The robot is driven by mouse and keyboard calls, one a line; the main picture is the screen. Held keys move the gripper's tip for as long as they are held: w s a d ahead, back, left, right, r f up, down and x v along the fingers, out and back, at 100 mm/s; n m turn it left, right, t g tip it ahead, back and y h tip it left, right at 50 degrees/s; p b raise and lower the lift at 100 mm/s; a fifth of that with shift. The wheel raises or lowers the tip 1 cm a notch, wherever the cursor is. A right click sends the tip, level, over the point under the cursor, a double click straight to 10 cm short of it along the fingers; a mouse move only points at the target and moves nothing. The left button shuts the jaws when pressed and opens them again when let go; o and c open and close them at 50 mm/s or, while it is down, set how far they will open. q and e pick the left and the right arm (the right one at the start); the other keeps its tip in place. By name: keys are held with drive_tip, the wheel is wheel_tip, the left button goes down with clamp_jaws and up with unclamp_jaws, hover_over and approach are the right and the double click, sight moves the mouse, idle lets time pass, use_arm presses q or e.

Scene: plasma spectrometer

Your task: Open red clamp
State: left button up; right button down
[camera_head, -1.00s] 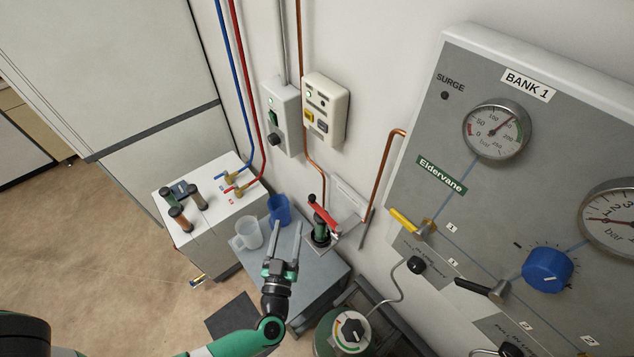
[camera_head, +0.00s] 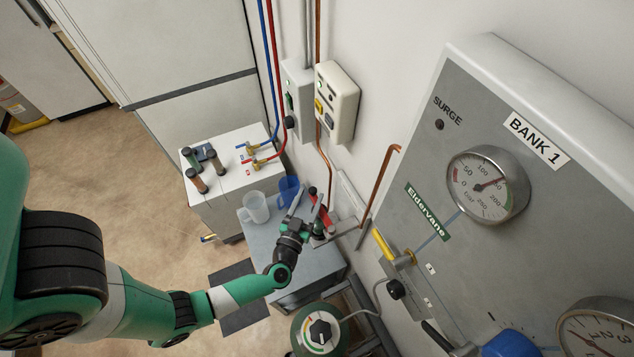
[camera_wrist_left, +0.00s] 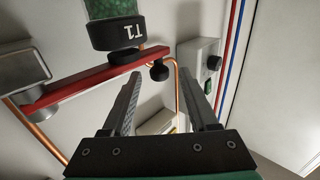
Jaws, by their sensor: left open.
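The red clamp (camera_head: 327,215) is above the small grey bench near the wall in the head view. In the left wrist view its red bar (camera_wrist_left: 95,78) runs across the upper left, with a black knob (camera_wrist_left: 159,71) near its right end. A green cylinder with a black collar marked T1 (camera_wrist_left: 128,33) is against the bar. My left gripper (camera_head: 306,202) is open and close beside the clamp. In the wrist view the knob shows between its fingertips (camera_wrist_left: 160,76); I cannot tell whether they touch. My right gripper is not in view.
A white cabinet (camera_head: 222,165) with valves is behind. Copper pipes (camera_head: 379,185) and the gauge panel (camera_head: 440,170) are on the right. A green gas cylinder (camera_head: 318,332) stands in front.

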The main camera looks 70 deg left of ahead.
use_arm(q)
drive_tip(key=b+x, duration=0.1)
drive_tip(key=x, duration=0.5)
clamp_jaws()
idle(1.2)
